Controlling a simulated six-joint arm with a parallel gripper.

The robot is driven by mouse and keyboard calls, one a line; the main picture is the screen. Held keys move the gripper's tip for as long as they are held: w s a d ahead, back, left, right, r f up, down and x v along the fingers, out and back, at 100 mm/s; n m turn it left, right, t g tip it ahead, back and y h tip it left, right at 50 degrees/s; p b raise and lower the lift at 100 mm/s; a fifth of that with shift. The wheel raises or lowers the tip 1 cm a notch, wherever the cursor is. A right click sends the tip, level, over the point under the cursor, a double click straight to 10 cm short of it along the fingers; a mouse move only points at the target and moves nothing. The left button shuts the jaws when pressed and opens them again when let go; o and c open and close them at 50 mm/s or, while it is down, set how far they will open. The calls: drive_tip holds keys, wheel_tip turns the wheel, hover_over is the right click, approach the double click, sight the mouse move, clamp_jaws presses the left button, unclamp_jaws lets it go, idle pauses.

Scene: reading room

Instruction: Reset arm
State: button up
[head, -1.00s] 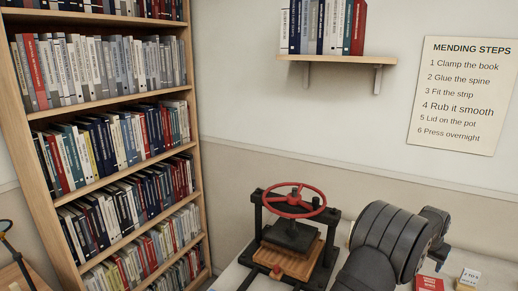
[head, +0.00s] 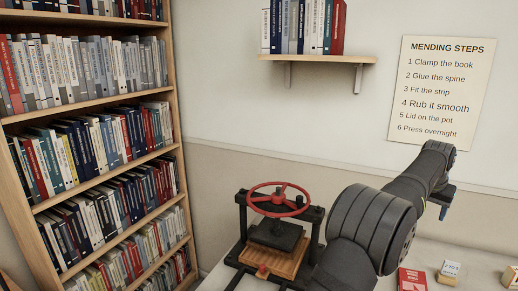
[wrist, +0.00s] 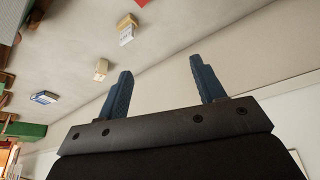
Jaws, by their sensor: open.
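My gripper (wrist: 158,88) shows in the wrist view with its two blue fingers spread apart and nothing between them. In the head view my arm reaches up and to the right, and the gripper (head: 442,204) is partly visible at its end, raised above the white table (head: 428,258). The fingers are too small there to make out singly. The gripper touches nothing that I can see.
A black book press (head: 278,236) with a red wheel stands on the table beside my arm. A red block (head: 412,279) and a small pale block (head: 449,270) lie at the front right. A wall shelf (head: 318,59), a bookcase (head: 176,130) and a steps poster (head: 438,90) are behind.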

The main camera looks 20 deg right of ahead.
wheel_tip(320, 180, up, 8)
drive_tip(key=w+a, duration=0.3)
drive_tip(key=w, duration=0.2)
drive_tip(key=shift+w+r+n, duration=0.15)
drive_tip(key=shift+n, duration=0.25)
